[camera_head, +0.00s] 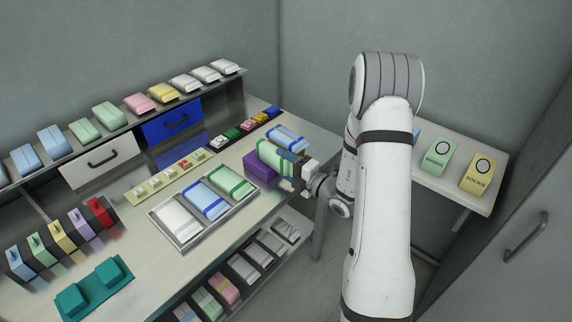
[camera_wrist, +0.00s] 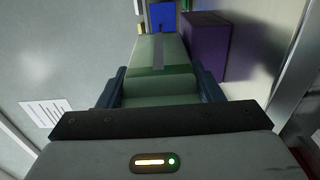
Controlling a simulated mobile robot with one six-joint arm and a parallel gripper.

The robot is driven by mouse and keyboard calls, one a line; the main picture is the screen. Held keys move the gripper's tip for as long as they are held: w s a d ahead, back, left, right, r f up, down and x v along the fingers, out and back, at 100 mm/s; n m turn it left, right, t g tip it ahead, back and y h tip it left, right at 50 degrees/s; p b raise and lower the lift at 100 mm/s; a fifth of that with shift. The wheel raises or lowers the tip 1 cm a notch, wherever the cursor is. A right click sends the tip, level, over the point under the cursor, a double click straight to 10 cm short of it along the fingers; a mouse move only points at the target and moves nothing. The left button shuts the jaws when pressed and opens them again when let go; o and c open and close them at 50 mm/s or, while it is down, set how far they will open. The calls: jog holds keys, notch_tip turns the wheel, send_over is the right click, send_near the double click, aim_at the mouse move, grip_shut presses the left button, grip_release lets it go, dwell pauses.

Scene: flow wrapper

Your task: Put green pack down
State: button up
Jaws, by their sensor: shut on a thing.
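My gripper (camera_head: 294,168) is shut on a green pack (camera_head: 272,158) at the right end of the worktable. Whether the pack touches the block or the table, I cannot tell. A metal tray (camera_head: 186,244) holds a white, a blue and a green banded pack.
A blue-banded pack (camera_head: 288,137) lies just behind the held pack. A strip of small coloured items (camera_head: 244,129) lies at the back. A shelf (camera_head: 119,132) of packs runs above two drawers. A side table (camera_head: 427,182) stands at right. The worktable's front edge is near.

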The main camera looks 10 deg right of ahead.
jog(key=shift+f, duration=0.1)
jog(key=shift+f, duration=0.15)
jog(key=o, duration=1.1)
